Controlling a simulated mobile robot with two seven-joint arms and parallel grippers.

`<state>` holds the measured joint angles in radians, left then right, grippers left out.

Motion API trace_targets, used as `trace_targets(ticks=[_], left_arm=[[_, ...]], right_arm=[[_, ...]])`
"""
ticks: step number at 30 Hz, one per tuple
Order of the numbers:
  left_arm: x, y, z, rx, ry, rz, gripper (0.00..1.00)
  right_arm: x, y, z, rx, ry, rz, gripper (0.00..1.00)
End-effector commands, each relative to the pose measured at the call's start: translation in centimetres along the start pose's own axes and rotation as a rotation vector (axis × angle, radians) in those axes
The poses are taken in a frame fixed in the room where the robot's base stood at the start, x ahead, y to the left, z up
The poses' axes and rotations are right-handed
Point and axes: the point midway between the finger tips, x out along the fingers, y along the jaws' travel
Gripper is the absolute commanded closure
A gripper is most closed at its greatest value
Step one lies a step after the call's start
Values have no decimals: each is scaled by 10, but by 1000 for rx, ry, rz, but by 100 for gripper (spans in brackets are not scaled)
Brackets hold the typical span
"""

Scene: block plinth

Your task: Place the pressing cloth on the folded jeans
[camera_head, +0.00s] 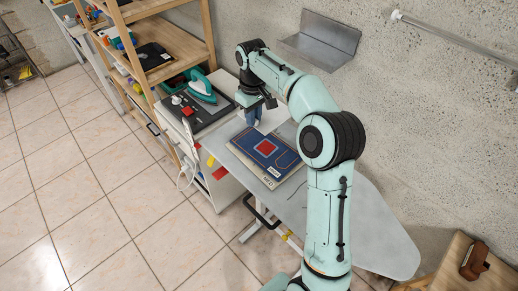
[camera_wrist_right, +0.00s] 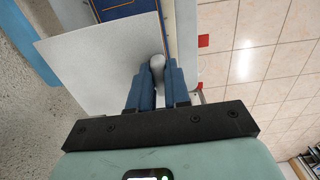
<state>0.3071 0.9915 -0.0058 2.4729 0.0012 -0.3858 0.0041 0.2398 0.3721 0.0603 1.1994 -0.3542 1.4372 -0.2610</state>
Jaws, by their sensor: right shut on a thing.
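The folded jeans (camera_head: 262,168) are a flat dark blue bundle with a red square patch, lying on the grey ironing board (camera_head: 375,230). A strip of them shows at the top of the right wrist view (camera_wrist_right: 125,9). My right gripper (camera_head: 254,122) is just beyond the far edge of the jeans. In the right wrist view, its blue fingers (camera_wrist_right: 158,78) are shut on the pressing cloth (camera_wrist_right: 100,60), a pale flat sheet, by a rounded grip at its edge. The cloth is partly hidden behind the gripper in the head view (camera_head: 273,121). My left gripper is not in view.
A teal iron (camera_head: 202,88) stands on a dark unit (camera_head: 197,112) left of the board. Wooden shelves (camera_head: 150,45) stand behind it. A metal wall tray (camera_head: 320,40) hangs above. A wooden stool (camera_head: 455,268) is at lower right. The board's right end is bare.

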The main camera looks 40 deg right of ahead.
Motion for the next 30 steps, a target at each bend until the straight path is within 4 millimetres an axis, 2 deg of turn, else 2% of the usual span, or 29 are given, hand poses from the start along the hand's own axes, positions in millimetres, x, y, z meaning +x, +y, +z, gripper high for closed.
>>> trace_targets(ticks=[1, 3, 9, 12, 19, 27, 30], left_arm=[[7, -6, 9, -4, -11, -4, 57], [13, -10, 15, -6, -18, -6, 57], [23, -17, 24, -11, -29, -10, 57], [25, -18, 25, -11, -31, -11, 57], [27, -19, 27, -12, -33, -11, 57], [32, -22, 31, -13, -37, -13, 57], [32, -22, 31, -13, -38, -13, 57]], right_arm=[[20, 0, 4, 0, -11, -2, 100], [41, 0, 4, 2, -11, -2, 100], [90, 0, 3, 2, -9, -1, 100], [106, 0, 2, 1, -7, 0, 100], [124, 0, 1, 1, -3, 0, 100], [168, -1, 2, 2, -4, -1, 100], [172, 0, 1, 2, -2, 0, 100]])
